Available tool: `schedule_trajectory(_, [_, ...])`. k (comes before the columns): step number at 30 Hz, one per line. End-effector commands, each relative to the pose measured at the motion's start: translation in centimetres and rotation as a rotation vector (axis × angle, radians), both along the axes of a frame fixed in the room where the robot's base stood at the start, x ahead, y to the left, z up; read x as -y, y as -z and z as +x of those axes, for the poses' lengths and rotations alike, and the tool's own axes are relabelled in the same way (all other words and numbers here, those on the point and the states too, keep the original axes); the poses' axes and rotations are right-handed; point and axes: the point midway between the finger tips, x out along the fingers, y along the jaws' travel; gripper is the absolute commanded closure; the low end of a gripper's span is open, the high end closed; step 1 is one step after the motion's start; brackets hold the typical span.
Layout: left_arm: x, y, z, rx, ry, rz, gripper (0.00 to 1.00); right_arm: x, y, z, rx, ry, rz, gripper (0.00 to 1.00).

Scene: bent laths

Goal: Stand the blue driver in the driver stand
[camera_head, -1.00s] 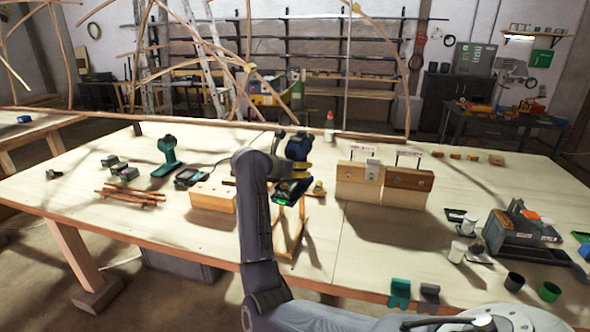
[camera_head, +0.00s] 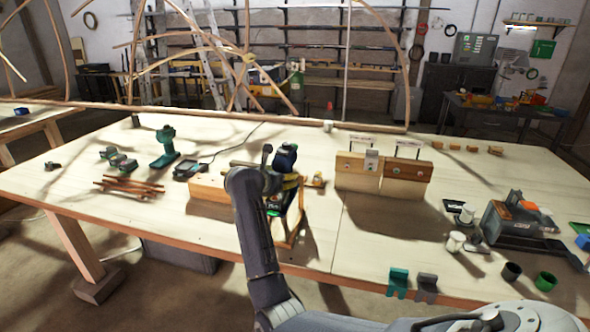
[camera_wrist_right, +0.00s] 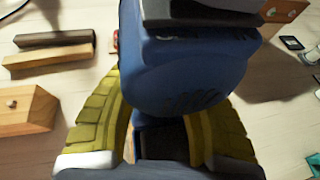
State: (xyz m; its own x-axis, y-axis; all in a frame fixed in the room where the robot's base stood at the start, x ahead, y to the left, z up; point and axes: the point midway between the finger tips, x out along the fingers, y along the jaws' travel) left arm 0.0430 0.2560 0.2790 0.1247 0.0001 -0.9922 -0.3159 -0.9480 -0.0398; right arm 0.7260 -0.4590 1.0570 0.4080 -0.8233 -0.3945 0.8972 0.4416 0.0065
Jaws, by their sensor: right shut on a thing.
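The blue driver (camera_head: 285,158) is held roughly upright by my right gripper (camera_head: 289,182), whose yellow fingers close around it below its head. In the right wrist view, the driver's blue body (camera_wrist_right: 185,75) fills the middle between the yellow-green fingers (camera_wrist_right: 160,125). The driver's dark lower end with a green spot (camera_head: 274,207) is at the light wooden frame (camera_head: 293,238), which looks like the driver stand. My arm hides part of that frame, and I cannot tell whether the driver touches it. My left gripper is not in view.
A wooden block (camera_head: 207,188) stands just left of the gripper. Upright wooden blocks (camera_head: 405,181) stand to the right.

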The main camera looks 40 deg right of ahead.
Motion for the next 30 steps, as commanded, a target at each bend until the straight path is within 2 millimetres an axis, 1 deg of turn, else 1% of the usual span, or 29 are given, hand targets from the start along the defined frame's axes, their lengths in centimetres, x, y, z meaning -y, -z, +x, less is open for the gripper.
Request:
schedule_trajectory(6, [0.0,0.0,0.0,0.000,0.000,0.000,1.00,-0.9,0.9,0.6,0.005,-0.031,-0.004,1.00])
schedule_trajectory(21, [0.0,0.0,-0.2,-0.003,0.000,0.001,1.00,-0.9,3.8,0.6,0.004,-0.034,-0.005,1.00])
schedule_trajectory(30, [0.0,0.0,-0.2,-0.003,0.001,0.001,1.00,-0.9,4.6,0.7,0.005,-0.034,-0.004,1.00])
